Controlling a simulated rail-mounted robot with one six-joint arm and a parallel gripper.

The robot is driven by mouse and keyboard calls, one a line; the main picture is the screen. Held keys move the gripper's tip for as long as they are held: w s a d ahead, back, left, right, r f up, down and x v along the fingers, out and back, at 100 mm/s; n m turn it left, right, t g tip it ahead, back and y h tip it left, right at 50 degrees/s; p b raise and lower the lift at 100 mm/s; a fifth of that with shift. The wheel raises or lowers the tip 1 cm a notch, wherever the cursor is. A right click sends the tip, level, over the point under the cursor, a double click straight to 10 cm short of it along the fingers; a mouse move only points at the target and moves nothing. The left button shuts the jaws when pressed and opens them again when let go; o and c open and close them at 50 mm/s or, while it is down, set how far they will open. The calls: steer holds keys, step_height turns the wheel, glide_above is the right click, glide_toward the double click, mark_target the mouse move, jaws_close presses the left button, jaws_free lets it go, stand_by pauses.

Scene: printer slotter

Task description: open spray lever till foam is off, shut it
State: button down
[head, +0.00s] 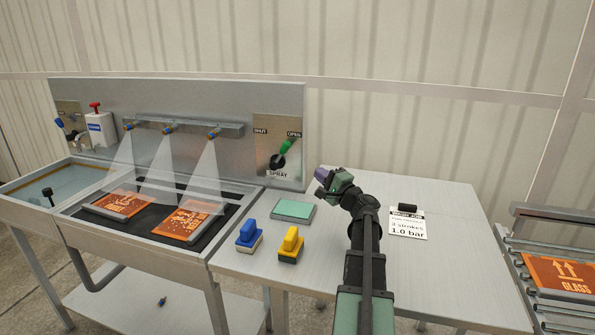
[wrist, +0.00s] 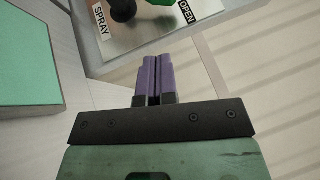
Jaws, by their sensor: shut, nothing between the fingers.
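The spray lever (head: 287,147) has a green handle and stands turned up toward the OPEN label on its metal plate (head: 262,130). Three nozzles send spray down in cones over two orange printed plates, the left plate (head: 123,205) and the right plate (head: 188,222), in the sink. White foam patches show on both, more on the right one. My gripper (head: 321,175) is to the right of the lever and apart from it. In the wrist view its purple fingers (wrist: 154,78) are shut and empty, with the lever (wrist: 158,2) partly cut off above.
A blue brush (head: 248,236), a yellow brush (head: 290,244) and a green pad (head: 293,210) lie on the table left of my arm. A job card (head: 407,223) lies to the right. A rack with an orange GLASS plate (head: 562,276) stands far right.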

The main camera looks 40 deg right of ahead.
mark_target(281, 154)
steer(key=shift+s+d+r+m+t+h, duration=0.15)
steer(key=shift+s+d+m+h, duration=0.15)
steer(key=shift+d, duration=0.3)
steer(key=shift+s+d+f+m+t+h, duration=0.1)
steer(key=shift+s+d+m+t+h, duration=0.1)
steer(key=shift+s+d+m, duration=0.25)
steer(key=shift+w, duration=0.15)
steer(key=shift+n, duration=0.25)
steer(key=p+x, duration=0.3)
steer(key=x, duration=0.7)
steer(key=shift+w+d, duration=0.1)
steer(key=shift+w+a+r+p, duration=0.25)
steer(key=shift+w+a, duration=0.4)
steer(key=shift+a, duration=0.05)
steer(key=shift+w+a+r+p, duration=0.25)
steer(key=shift+w+a+r, duration=0.05)
steer(key=shift+w+a, duration=0.4)
steer(key=shift+d+r+p, duration=0.1)
steer(key=shift+r+p, duration=0.05)
steer(key=shift+p, duration=0.15)
